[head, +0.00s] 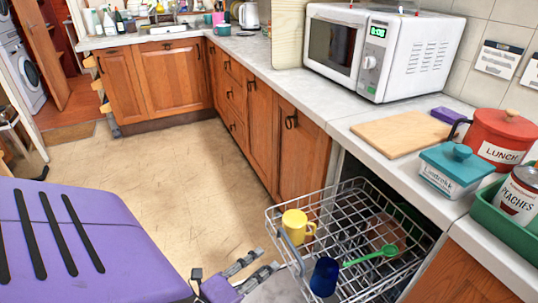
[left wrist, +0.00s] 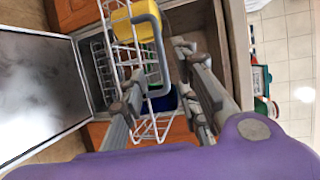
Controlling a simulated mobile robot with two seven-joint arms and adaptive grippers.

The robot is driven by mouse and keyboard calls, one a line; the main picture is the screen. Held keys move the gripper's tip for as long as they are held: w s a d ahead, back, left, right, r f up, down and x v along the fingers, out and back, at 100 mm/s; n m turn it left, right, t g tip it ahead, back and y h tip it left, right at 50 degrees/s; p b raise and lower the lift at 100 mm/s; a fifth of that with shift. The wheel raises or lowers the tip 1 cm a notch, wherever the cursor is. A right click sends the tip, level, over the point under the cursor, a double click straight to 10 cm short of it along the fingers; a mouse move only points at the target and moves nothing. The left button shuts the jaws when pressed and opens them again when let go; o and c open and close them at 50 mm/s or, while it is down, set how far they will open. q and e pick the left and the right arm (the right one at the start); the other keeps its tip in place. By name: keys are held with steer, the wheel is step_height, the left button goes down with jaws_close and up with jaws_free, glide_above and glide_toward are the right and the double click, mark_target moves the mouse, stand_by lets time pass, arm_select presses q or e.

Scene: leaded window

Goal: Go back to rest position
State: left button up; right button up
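My left gripper (head: 262,262) is low in the head view, just left of the pulled-out wire rack (head: 348,205). Its two fingers stand apart with nothing between them that I can see held. In the left wrist view the gripper (left wrist: 160,65) is open, with the rack's grey handle (left wrist: 150,22) just beyond the fingers. I cannot tell if they touch it. My right gripper is in neither view.
The rack holds a yellow mug (head: 296,226), a blue cup (head: 324,277) and a green spoon (head: 372,256). An open door panel (left wrist: 38,85) lies beside it. The counter bears a microwave (head: 380,52), cutting board (head: 403,133) and red canister (head: 500,138). The floor (head: 170,180) is clear.

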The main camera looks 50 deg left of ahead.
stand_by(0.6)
arm_select(q)
steer(key=s+d+f+n+g+y, duration=0.15)
steer(key=s+f+n+g, duration=0.25)
steer(key=s+f+n, duration=0.45)
steer(key=s+d+f+n+g+h, duration=0.1)
steer(key=s+d+f+n+g, duration=0.2)
steer(key=s+d+f+n, duration=0.25)
steer(key=s+d+f+n+g+h, duration=0.2)
steer(key=s+d+f+n, duration=0.15)
steer(key=s+d, duration=0.4)
steer(key=w+a+r+p, duration=0.1)
steer(key=w+r+p, duration=0.1)
steer(key=r+p, duration=0.6)
steer(key=w+a+r+t+p, duration=0.1)
steer(key=r+p, duration=0.8)
steer(key=shift+w+r+t, duration=0.15)
steer(key=shift+w+t, duration=0.15)
steer(key=shift+w, duration=0.05)
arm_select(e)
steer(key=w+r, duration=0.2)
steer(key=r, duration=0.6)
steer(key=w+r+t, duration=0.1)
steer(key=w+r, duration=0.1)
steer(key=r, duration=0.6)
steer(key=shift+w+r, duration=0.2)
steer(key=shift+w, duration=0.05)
